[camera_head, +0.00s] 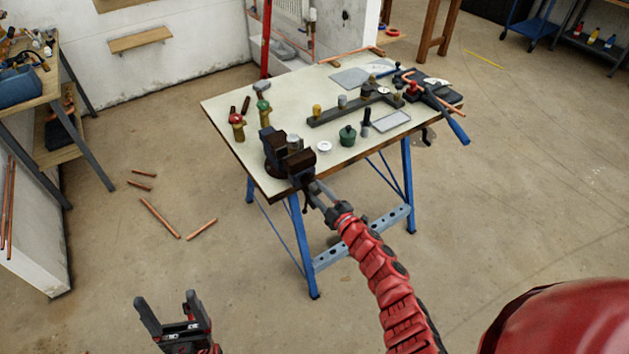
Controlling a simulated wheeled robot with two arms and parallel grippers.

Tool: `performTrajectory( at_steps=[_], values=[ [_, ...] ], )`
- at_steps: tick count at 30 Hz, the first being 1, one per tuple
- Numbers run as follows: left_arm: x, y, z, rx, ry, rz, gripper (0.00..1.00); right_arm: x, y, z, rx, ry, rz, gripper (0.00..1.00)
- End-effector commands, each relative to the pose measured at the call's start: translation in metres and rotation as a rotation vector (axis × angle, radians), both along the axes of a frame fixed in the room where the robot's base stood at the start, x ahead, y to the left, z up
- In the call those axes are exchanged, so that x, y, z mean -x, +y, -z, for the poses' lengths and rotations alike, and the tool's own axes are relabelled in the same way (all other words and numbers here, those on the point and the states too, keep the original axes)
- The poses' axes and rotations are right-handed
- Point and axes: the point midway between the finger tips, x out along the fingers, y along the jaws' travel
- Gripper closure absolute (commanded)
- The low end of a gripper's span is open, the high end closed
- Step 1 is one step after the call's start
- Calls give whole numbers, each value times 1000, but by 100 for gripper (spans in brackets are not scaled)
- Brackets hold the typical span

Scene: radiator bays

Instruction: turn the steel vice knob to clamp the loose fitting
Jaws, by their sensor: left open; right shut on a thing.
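The dark vice (275,152) is mounted at the near left corner of the workbench. A small silvery fitting (293,141) shows at its jaws; how tightly it sits there cannot be told. My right gripper (314,191) reaches to the front of the vice, just beyond the bench edge, and is shut on the steel vice knob. The knob is mostly hidden by the fingers. My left gripper (166,299) is open and empty, low over the floor at the bottom left, well apart from the bench.
Copper pipes (160,218) lie on the floor at left. The floor between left gripper and bench is clear.

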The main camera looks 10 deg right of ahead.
Motion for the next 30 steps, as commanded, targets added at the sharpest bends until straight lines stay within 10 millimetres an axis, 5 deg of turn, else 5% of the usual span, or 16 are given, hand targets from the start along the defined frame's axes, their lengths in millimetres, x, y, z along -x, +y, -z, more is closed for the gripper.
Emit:
performTrajectory(
  at_steps=[15,21,30],
  values=[
    [0,0,-60,0,0,0,19,1,-2,1,-550,211,9,100],
    [0,0,-64,0,0,0,19,2,-2,4,-737,276,7,100],
    [0,0,-64,0,0,0,19,3,-2,6,-768,291,6,100]
  ],
)
